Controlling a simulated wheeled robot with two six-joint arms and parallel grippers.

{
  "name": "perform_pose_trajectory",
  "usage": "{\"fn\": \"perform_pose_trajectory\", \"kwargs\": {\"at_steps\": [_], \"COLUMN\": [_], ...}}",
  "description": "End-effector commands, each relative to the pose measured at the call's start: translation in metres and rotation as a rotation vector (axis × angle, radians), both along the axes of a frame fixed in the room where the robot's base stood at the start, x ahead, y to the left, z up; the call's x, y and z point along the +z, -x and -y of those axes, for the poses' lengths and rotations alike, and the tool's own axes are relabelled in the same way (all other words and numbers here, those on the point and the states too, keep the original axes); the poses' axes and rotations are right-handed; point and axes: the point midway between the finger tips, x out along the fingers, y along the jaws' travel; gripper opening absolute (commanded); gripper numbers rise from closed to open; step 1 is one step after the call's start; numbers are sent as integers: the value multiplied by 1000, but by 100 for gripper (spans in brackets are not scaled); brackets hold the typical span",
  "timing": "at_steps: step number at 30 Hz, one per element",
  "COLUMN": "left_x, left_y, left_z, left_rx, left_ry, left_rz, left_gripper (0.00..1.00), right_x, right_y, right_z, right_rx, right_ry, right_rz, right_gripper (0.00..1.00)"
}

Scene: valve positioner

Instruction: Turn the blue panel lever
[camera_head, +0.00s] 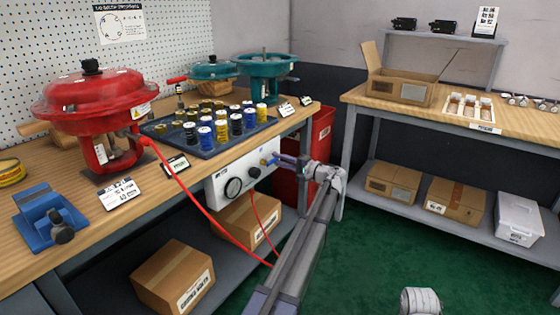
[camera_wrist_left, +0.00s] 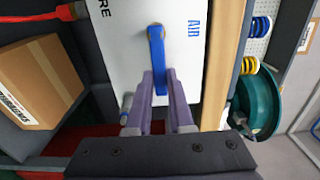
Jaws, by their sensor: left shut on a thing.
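The blue panel lever (camera_head: 268,160) sits on the right part of a white panel (camera_head: 218,190) fixed under the front edge of the workbench. In the left wrist view, the lever (camera_wrist_left: 156,48) points down from its pivot, beside the blue word AIR. My left gripper (camera_head: 279,160) has its purple fingers on either side of the lever. In the wrist view, the left gripper (camera_wrist_left: 159,76) is shut on the lever's free end, which lies between the fingertips. My right gripper does not show.
A red hose (camera_head: 192,197) hangs in front of the bench. Above are a tray of cylinders (camera_head: 160,137) and a red actuator (camera_head: 90,95). A red bin (camera_head: 322,130) stands behind my left wrist.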

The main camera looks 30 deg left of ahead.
Motion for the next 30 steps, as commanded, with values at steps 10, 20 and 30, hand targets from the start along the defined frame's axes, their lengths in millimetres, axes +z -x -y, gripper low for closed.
{"fn": "perform_pose_trajectory", "kwargs": {"at_steps": [10, 20, 30], "left_x": [-1, 3, 18], "left_y": [0, 0, 3], "left_z": [1, 1, 1], "left_rx": [0, 0, 0], "left_ry": [2, 6, 27], "left_rz": [1, 55, 315], "left_gripper": [0, 0, 0], "right_x": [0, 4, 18], "right_y": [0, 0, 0], "right_z": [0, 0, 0], "right_rx": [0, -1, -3], "right_ry": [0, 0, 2], "right_rz": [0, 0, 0], "right_gripper": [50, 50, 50]}}
